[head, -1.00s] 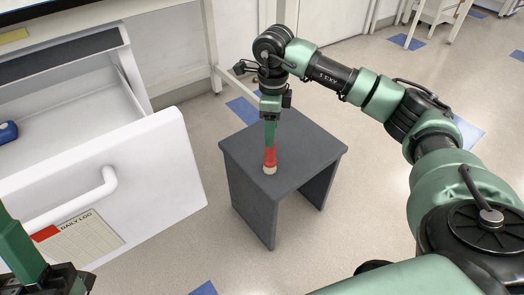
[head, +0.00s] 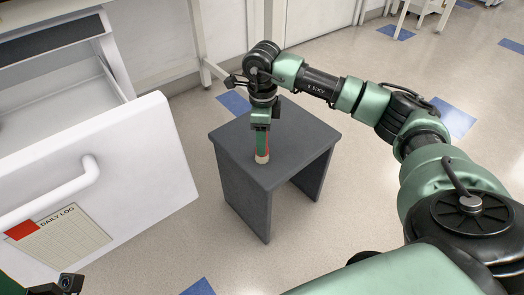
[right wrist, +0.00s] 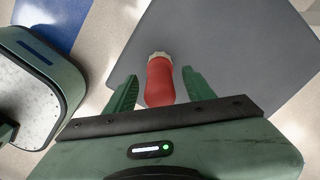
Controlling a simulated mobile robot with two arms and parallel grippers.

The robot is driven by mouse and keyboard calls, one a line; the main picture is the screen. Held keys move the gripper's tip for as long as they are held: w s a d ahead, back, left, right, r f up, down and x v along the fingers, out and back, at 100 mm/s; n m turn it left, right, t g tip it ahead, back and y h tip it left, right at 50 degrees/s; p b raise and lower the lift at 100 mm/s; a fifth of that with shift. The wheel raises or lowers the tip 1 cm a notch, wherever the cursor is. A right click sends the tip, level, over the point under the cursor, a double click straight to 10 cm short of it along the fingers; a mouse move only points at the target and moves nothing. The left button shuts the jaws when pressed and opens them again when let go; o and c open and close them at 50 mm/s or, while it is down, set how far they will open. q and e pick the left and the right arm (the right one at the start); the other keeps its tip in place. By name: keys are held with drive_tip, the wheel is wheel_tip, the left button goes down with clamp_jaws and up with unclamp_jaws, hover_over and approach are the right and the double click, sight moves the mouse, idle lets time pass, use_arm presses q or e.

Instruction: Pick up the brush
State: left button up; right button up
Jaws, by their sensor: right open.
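The brush, with a red body and a pale beige end (head: 262,158), is on top of the dark grey stool (head: 290,172). My right gripper (head: 262,142) points down from above, and its green fingers hide much of the red part in the head view. In the right wrist view the red brush (right wrist: 160,82) lies between the two fingers of my right gripper (right wrist: 158,88), with a gap on each side. That gripper is open. Only small parts of my left arm show at the bottom left of the head view; its jaws cannot be made out.
An open white drawer (head: 150,180) with a curved handle and a daily log sheet (head: 62,240) stands left of the stool. White cabinets (head: 150,40) are behind. The floor (head: 335,240) around the stool is clear.

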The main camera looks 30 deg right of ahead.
clamp_jaws()
drive_tip(key=shift+r, duration=0.15)
